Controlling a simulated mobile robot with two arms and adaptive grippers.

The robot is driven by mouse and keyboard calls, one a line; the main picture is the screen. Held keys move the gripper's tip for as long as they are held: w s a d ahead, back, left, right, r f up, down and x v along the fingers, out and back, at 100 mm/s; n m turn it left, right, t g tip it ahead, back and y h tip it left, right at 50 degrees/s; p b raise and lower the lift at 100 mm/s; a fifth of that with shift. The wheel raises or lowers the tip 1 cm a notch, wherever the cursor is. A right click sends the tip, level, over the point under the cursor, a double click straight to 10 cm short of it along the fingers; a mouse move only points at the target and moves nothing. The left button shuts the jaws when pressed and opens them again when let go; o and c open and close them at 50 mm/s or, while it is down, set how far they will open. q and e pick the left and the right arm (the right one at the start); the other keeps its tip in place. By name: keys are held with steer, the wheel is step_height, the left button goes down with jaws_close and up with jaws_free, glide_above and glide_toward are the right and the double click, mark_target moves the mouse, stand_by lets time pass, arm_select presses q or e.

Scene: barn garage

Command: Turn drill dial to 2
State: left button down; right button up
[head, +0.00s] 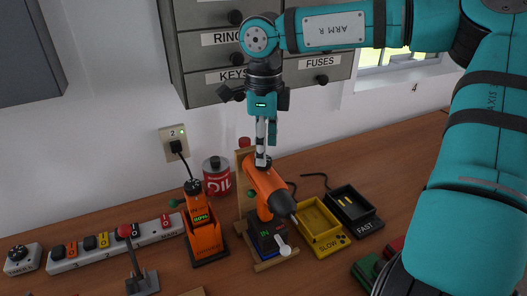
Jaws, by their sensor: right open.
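The orange drill (265,188) rests in a wooden stand (243,190) on the bench, its nose pointing toward the front right. Its base has a dark block with a small green display (264,234), too small to read surely. My right gripper (263,158) comes down from above, with its fingertips at the top rear of the drill. It is open, and I cannot tell whether it touches the drill. The dial and its number cannot be made out; the fingers may cover it. My left gripper is out of view.
A second orange device (203,238) with a green display stands left of the drill, before a red oil can (216,176). A yellow SLOW tray (318,226) and black FAST tray (352,208) lie right. A power strip (115,243) lies left. Drawers (215,60) hang above.

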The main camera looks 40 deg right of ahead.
step_height(320, 180, down, 2)
steer(key=shift+f, duration=0.45)
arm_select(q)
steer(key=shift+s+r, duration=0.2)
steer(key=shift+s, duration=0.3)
arm_select(e)
steer(key=shift+c, duration=0.4)
